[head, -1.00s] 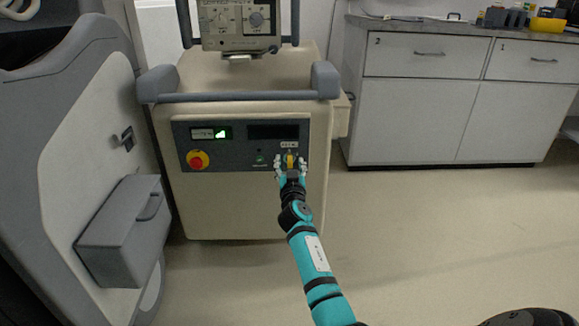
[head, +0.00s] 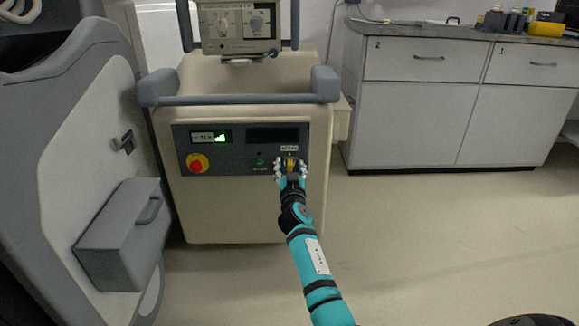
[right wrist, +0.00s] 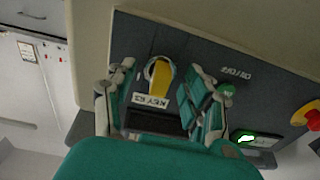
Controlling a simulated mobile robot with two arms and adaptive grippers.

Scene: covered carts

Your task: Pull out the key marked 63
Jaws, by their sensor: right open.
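The yellow key (right wrist: 160,78) sits in a round lock on the cart's dark control panel (head: 222,157). A pale label beside it in the right wrist view, reading about "KEY 63" (right wrist: 151,100), marks it. The key shows small and partly covered in the head view (head: 291,163). My right gripper (head: 290,168) is at the panel, open, with its fingers on either side of the key. In the right wrist view, my right gripper (right wrist: 161,72) shows gaps between its fingers and the key. My left gripper is not in view.
The panel also has a red-and-yellow stop button (head: 197,162), a lit green display (head: 222,137) and a green button (right wrist: 228,89). A grey handle bar (head: 240,98) crosses above. A grey machine (head: 80,120) stands left; white cabinets (head: 410,115) stand right.

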